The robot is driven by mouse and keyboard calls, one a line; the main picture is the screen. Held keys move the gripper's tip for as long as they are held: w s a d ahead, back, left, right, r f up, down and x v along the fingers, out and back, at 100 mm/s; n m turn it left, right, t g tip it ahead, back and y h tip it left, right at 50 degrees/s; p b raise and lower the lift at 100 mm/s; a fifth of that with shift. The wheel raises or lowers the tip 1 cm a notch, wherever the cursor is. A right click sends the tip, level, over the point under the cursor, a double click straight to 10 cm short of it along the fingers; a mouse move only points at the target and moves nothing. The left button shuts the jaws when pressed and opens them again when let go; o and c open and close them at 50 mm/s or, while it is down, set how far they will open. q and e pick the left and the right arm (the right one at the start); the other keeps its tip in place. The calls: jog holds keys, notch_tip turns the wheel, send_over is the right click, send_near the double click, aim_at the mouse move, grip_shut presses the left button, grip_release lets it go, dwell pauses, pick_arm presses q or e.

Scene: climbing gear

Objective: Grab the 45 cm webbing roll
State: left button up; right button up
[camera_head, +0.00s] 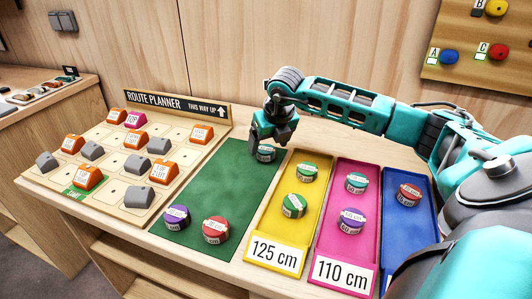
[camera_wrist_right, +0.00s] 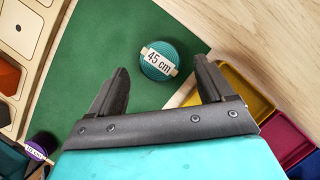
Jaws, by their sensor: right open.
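The 45 cm webbing roll (camera_wrist_right: 160,72) is a round teal-green coil with a white "45 cm" label. In the right wrist view it lies on the green mat (camera_wrist_right: 105,30), ahead of and between the fingers. In the head view the roll (camera_head: 265,154) sits at the far right part of the green mat (camera_head: 215,185), directly below my right gripper (camera_head: 275,135). My right gripper (camera_wrist_right: 163,85) is open, with a finger on either side of the roll's line and nothing between them. My left gripper is not in view.
A purple roll (camera_head: 176,216) and a red roll (camera_head: 215,230) lie at the mat's near end. Yellow (camera_head: 272,222), magenta (camera_head: 333,238) and blue (camera_head: 398,232) trays holding rolls stand to the right. The route planner board (camera_head: 118,160) is to the left. The mat's middle is clear.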

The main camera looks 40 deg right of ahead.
jog(key=shift+x, duration=1.5)
jog(key=shift+r, duration=0.1)
jog(key=shift+c, duration=0.4)
jog(key=c, duration=1)
